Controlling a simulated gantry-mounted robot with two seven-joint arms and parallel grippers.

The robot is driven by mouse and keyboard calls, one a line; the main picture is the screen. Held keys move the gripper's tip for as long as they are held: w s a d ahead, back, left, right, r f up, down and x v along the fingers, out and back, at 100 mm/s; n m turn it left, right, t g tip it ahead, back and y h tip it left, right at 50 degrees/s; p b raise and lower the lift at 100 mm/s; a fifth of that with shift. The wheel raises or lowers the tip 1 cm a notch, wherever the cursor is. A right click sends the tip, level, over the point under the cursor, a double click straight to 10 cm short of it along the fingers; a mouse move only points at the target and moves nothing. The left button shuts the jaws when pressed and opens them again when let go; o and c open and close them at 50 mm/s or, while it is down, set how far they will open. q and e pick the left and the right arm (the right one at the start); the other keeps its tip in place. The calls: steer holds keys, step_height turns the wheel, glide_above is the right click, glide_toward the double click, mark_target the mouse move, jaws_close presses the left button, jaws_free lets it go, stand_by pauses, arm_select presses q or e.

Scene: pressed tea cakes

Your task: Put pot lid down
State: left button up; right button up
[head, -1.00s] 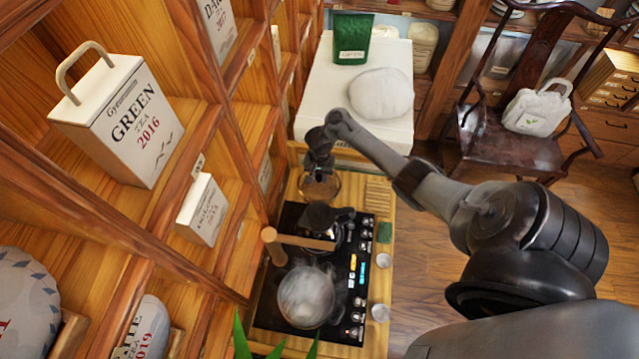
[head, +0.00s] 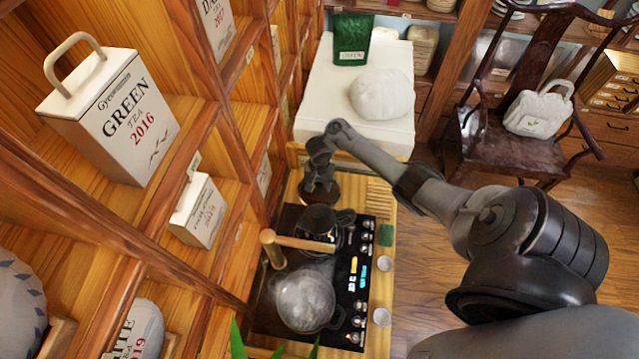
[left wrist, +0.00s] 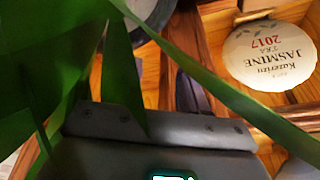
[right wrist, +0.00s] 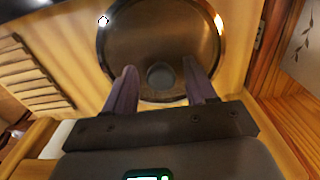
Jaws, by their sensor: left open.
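The round, brownish see-through pot lid (right wrist: 155,28) lies with its knob (right wrist: 160,75) up on the light wooden top beyond the black stove. In the head view the lid (head: 319,193) is partly hidden under my right gripper (head: 319,172). In the right wrist view my right gripper (right wrist: 161,88) is open, its fingers on either side of the knob with gaps between. A steaming glass pot (head: 304,302) sits on the stove (head: 345,300). My left gripper (left wrist: 148,88) is open and empty behind green leaves in the left wrist view; the head view does not show it.
A dark kettle (head: 318,220) and a wooden handle (head: 300,242) stand between the lid and the glass pot. A slatted wooden mat (head: 379,196) lies right of the lid. Small cups (head: 381,316) line the right edge. Tea shelves (head: 150,215) rise close on the left.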

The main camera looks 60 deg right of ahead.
mark_target(319, 184)
steer(key=shift+r, duration=0.15)
step_height(319, 184, up, 12)
steer(key=p, duration=0.8)
stand_by(0.4)
